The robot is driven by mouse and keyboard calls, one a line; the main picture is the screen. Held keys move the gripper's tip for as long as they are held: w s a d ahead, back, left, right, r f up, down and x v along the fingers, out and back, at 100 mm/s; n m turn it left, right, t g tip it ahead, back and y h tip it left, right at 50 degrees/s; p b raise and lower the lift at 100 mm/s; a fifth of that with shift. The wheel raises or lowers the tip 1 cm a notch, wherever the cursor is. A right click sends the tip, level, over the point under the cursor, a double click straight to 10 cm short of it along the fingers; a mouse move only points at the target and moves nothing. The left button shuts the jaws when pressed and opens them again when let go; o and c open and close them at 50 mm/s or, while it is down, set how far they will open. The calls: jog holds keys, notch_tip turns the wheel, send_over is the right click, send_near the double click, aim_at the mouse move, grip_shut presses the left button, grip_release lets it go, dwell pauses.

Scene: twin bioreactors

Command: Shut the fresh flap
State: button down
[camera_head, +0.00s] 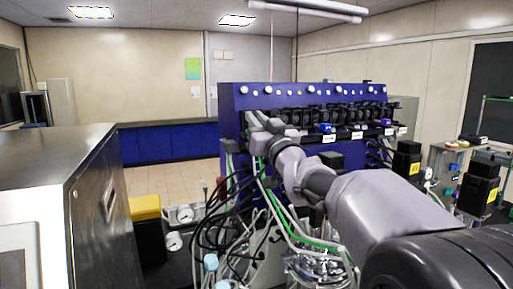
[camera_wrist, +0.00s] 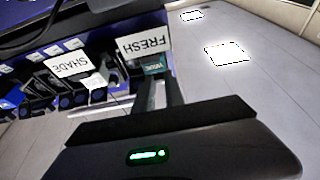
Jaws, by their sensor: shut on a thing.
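In the wrist view, which is rotated, a white FRESH label (camera_wrist: 144,44) hangs on the front of the pump row. A small teal lettered piece (camera_wrist: 153,65) sits right beside it, and I take this for the fresh flap. My gripper (camera_wrist: 163,83) reaches to that piece and its fingers are shut on it. The flap's hinge and exact angle are hidden. In the head view my gripper (camera_head: 270,132) is at the left end of the row on the blue bioreactor cabinet (camera_head: 240,100). My wrist and forearm cover the fresh unit there.
Another unit with a blue part (camera_head: 327,127) is to the right. Tubes and cables (camera_head: 235,205) hang below my gripper. A steel cabinet (camera_head: 90,190) stands at left; open floor (camera_head: 165,175) lies behind.

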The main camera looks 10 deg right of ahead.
jog(key=shift+f+t+b, duration=0.3)
jog(key=shift+f+b, duration=0.05)
jog(key=shift+b, duration=0.4)
jog(key=shift+r, duration=0.2)
jog(key=c, duration=1.4)
grip_release()
jog(key=b+v, duration=0.2)
jog(key=v, duration=1.5)
jog(key=shift+s, duration=0.15)
